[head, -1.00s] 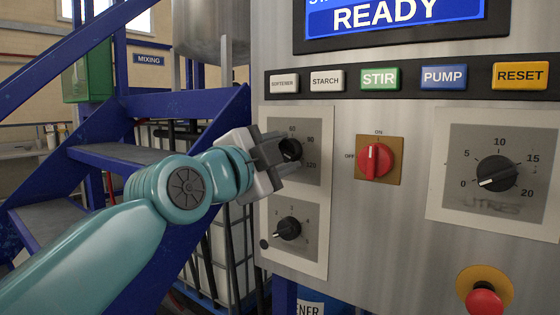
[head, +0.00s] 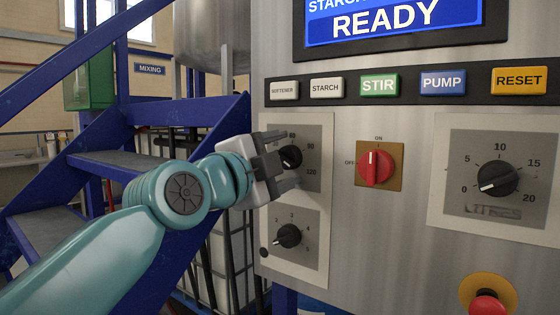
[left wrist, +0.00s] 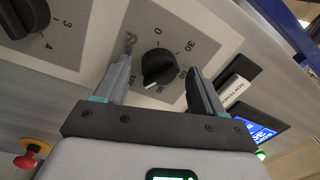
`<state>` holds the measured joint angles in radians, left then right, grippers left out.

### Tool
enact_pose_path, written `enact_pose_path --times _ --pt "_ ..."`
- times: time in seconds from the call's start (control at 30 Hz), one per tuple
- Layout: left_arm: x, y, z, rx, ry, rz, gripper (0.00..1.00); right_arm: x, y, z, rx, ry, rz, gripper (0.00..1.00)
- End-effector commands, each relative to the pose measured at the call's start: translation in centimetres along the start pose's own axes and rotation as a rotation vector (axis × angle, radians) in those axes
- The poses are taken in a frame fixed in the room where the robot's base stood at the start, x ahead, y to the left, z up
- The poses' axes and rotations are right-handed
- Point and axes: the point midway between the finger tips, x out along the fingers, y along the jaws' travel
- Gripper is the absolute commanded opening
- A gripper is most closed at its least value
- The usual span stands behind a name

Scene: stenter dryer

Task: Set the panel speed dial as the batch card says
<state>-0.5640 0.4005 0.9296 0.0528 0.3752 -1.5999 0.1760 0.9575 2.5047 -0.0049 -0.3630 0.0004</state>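A black dial (head: 291,157) with a scale that shows 60, 90 and 120 sits on the upper left grey plate. My left gripper (head: 283,166) is right in front of it, its two fingers spread. In the left wrist view the dial (left wrist: 158,66) stands between the fingertips of my left gripper (left wrist: 160,68), with gaps on both sides. A batch card is not in view. My right gripper is not in view.
A smaller dial (head: 288,235) is below. A red rotary switch (head: 376,166) and a litres dial (head: 498,179) are to the right. A row of buttons (head: 380,85) runs above, under a READY screen (head: 392,20). A red stop button (head: 487,303) is low right. Blue stairs (head: 125,165) stand left.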

Motion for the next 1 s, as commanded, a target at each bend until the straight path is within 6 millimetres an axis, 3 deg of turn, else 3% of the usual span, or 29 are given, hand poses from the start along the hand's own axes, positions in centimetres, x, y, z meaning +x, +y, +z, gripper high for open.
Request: enact_pose_path --times 0.23,0.37,0.8,1.0 --pt "-0.1 0.1 0.0 0.0 0.0 0.001 0.68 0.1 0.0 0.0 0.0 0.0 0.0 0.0" --pt "-1.1 0.2 0.1 0.0 0.001 0.0 0.68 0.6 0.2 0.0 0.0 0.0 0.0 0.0" --pt "-12.0 0.2 0.1 -0.001 0.001 -0.001 0.68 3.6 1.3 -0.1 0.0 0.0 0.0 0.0" --pt "-15.3 0.1 0.0 0.0 0.0 0.0 0.68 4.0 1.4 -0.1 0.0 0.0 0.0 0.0"
